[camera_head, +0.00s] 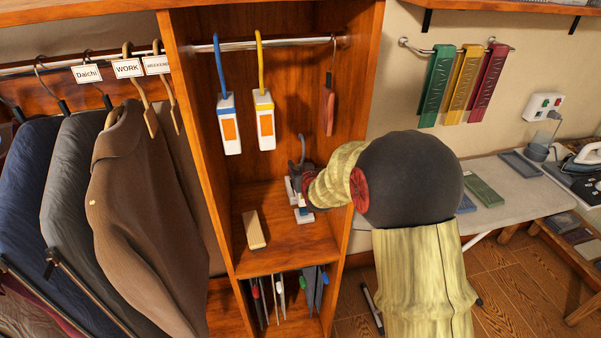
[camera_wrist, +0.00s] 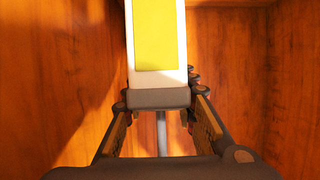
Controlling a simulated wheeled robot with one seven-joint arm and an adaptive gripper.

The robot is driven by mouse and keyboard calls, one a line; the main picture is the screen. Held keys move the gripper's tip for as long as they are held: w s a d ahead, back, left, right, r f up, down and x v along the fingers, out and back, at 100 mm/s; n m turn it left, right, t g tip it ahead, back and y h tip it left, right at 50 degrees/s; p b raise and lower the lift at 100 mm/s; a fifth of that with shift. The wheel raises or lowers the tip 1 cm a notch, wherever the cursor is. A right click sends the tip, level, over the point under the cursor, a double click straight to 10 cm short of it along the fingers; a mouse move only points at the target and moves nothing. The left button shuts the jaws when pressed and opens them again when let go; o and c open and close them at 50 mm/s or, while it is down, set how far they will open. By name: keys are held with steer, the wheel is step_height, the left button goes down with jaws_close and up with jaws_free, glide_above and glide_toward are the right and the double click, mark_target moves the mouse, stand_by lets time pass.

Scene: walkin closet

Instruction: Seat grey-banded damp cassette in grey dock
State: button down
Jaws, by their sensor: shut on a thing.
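My gripper (camera_head: 303,187) is inside the open wooden closet bay, low over its shelf. It is shut on the grey-banded cassette, which has a grey hook (camera_head: 302,150) pointing up. In the wrist view the cassette shows a white body with a yellow panel (camera_wrist: 159,35) and a dark grey band (camera_wrist: 158,98) between the fingers of my gripper (camera_wrist: 160,120). In the head view my gripper hides most of the cassette. White and blue-grey parts show just below it; I cannot tell whether they are cassette or dock. The grey dock cannot be made out clearly.
A blue-hooked cassette (camera_head: 229,124) and a yellow-hooked cassette (camera_head: 264,120) hang from the rail, with a reddish-brown piece (camera_head: 328,108) further right. A wooden block (camera_head: 253,229) stands on the shelf (camera_head: 290,241) at left. Bay side walls are close.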

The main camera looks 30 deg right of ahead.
steer(key=shift+w+d+r+b, duration=0.15)
steer(key=shift+w+d, duration=0.25)
steer(key=shift+w, duration=0.9)
steer(key=shift+w+d+f+b, duration=0.1)
steer(key=shift+w+d+b, duration=0.2)
steer(key=shift+w, duration=1.05)
steer(key=shift+w+d+r+b, duration=0.15)
steer(key=shift+w+d, duration=0.3)
steer(key=shift+w, duration=0.85)
steer(key=shift+f, duration=0.1)
steer(key=shift+b, duration=0.4)
steer(key=shift+f+b, duration=1.65)
steer(key=shift+f, duration=0.55)
steer(key=c, duration=1.7)
jaws_free()
steer(key=o, duration=0.4)
steer(key=shift+c, duration=0.2)
steer(key=shift+f, duration=0.15)
steer(key=shift+s, duration=0.1)
